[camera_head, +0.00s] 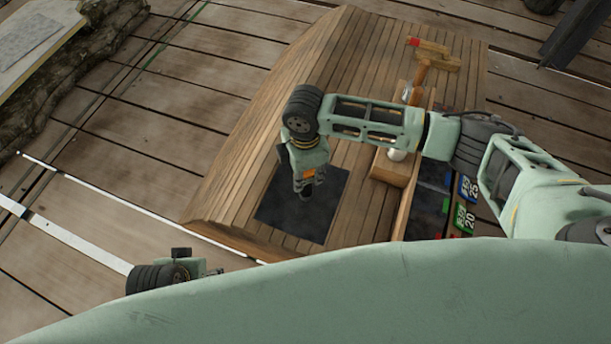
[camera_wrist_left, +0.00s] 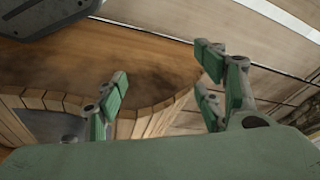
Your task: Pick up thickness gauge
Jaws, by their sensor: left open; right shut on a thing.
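My right gripper (camera_head: 306,186) points down over the dark square mat (camera_head: 322,216) on the slatted wooden table (camera_head: 243,167). It is shut on a small dark thing. The fingers and the mat's dark colour hide most of its shape, so I cannot tell whether it is the thickness gauge. I make out no other thickness gauge. My left gripper (camera_head: 214,272) is low at the left, off the table's near edge in the head view. In the left wrist view the left gripper (camera_wrist_left: 160,88) is open, with nothing between its fingers.
Right of the mat stands a wooden block with a white knob (camera_head: 397,155). Beside it a wooden-sided tray (camera_head: 405,205) holds coloured number cards (camera_head: 464,217), partly under my right arm. A red-ended wooden piece (camera_head: 428,46) lies at the far end. The table's left side is clear.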

